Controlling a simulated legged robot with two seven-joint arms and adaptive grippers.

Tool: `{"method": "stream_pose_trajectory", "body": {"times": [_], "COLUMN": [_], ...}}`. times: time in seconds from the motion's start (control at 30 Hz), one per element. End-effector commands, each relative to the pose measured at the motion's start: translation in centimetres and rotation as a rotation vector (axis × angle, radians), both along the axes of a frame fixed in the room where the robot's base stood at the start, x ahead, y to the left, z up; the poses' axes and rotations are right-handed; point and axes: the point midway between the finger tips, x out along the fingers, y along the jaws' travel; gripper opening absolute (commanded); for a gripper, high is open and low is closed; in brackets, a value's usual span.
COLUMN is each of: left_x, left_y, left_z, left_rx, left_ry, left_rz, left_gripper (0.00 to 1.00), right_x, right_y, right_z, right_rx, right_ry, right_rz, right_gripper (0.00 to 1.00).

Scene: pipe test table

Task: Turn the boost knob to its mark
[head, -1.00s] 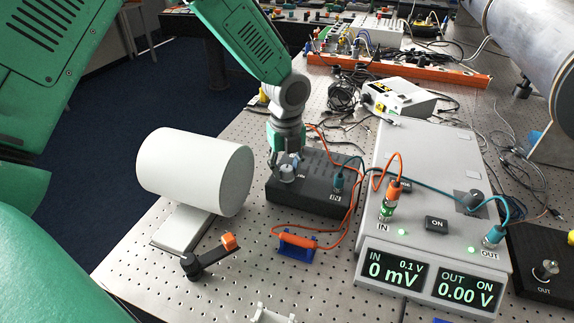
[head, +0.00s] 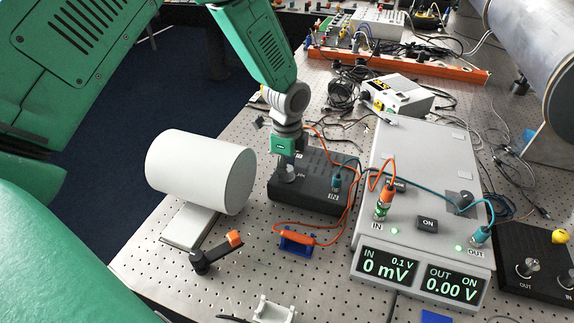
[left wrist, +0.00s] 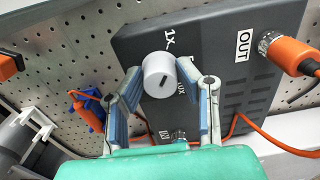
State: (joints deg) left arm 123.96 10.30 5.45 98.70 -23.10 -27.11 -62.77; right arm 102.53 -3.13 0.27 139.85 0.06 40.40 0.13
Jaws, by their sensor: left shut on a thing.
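The boost knob (left wrist: 158,72) is a round pale grey knob on a black box (left wrist: 220,90). In the left wrist view a short dark pointer line on its top lies slantwise, and a "1X" label is printed above it. A second label at its lower right is partly hidden. My left gripper (left wrist: 160,68) is shut on the knob, one finger on each side. In the head view the gripper (head: 289,160) comes down from above onto the knob (head: 289,174) at the left end of the black box (head: 312,188). My right gripper is not in view.
A grey meter box (head: 405,205) reading 0 mV and 0.00 V stands right of the black box. Orange and teal cables run between them. A white cylinder (head: 200,170) stands close on the left. An orange probe on a blue holder (head: 297,241) lies in front.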

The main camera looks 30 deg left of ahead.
Motion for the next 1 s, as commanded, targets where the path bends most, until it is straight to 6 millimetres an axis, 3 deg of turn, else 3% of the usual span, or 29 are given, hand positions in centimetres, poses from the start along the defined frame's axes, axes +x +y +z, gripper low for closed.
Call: {"method": "stream_pose_trajectory", "body": {"times": [0.3,0.77,0.8,0.83,1.0], "left_x": [0.27,0.37,0.38,0.38,0.23], "left_y": [-0.08,-0.07,-0.07,-0.07,-0.03], "left_z": [0.13,0.15,0.15,0.15,0.09], "left_rx": [-0.001,-0.002,-0.002,-0.002,-0.001], "left_ry": [-0.007,-0.010,-0.010,-0.010,-0.006], "left_rz": [0.096,0.110,0.110,0.110,0.109], "left_gripper": [0.01,0.01,0.36,0.47,0.49], "right_x": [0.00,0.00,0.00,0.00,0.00], "right_y": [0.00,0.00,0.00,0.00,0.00], "right_z": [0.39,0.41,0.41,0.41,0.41], "right_rx": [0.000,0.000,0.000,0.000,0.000], "right_ry": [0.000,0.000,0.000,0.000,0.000], "right_rz": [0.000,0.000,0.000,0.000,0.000], "right_gripper": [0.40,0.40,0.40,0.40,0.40]}}
